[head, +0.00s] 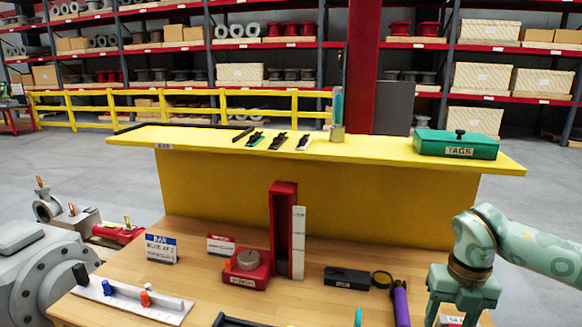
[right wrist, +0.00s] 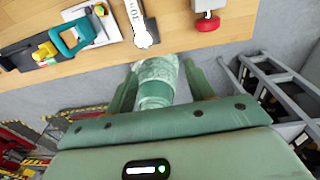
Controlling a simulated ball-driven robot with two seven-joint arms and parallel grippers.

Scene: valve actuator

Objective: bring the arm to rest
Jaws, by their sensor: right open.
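My right arm (head: 520,245) comes in from the right in the head view. Its gripper (head: 454,316) points down over the right front of the wooden table (head: 215,290), with its fingertips near the picture's lower edge. In the right wrist view the two fingers of the right gripper (right wrist: 161,75) stand apart, near the table's edge and partly over the floor. A patterned pale green part shows between them, looking like a part of my own body. I see no object held. My left gripper is not in the head view.
The table holds a red upright holder (head: 283,225), a red box (head: 246,268), a black box (head: 346,277) and a purple-handled tool (head: 401,303). Behind is a yellow shelf (head: 380,150) with a green TAGS box (head: 457,145). Grey pipework (head: 40,270) stands left.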

